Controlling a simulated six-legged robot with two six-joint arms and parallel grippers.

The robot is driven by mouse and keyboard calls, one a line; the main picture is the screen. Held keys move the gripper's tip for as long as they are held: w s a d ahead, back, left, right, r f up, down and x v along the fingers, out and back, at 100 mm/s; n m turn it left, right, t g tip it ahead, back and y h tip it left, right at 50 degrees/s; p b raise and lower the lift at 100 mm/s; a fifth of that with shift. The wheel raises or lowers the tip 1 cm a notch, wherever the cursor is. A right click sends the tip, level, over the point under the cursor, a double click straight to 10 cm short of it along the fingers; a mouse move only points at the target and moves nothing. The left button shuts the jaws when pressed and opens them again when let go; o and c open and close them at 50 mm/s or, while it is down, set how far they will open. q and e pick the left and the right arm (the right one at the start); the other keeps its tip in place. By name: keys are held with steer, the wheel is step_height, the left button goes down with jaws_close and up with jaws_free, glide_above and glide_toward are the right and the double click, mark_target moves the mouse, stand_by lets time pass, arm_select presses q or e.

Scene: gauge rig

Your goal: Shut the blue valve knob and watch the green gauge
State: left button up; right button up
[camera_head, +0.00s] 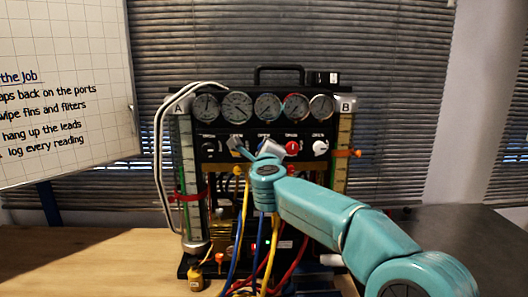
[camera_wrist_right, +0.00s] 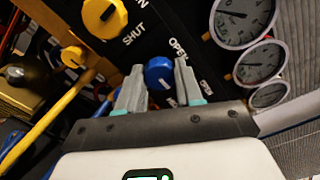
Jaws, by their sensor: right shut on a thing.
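The blue valve knob (camera_wrist_right: 159,73) sits on the black panel between the two grey fingers of my right gripper (camera_wrist_right: 159,68) in the right wrist view. The gripper is shut on the knob. In the head view my right gripper (camera_head: 256,147) is at the middle of the knob row and mostly hides the blue knob. Printed words SHUT and OPEN stand near the knobs. A row of several round gauges (camera_head: 268,106) runs above the knobs; I cannot tell which one is green. My left gripper is not in view.
A yellow knob (camera_wrist_right: 104,17) is beside the blue one. A red knob (camera_head: 292,147) and a white knob (camera_head: 320,148) are to the right. Yellow, blue and red hoses (camera_head: 234,240) hang below the panel. The wooden tabletop (camera_head: 90,262) is clear at left.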

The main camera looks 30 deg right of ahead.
steer(key=o, duration=0.7)
steer(key=shift+d+f, duration=0.1)
steer(key=shift+f, duration=0.1)
steer(key=o, duration=0.3)
steer(key=shift+s, duration=0.1)
steer(key=shift+o, duration=0.2)
steer(key=b+v, duration=0.3)
steer(key=v, duration=1.3)
steer(key=shift+s, duration=0.25)
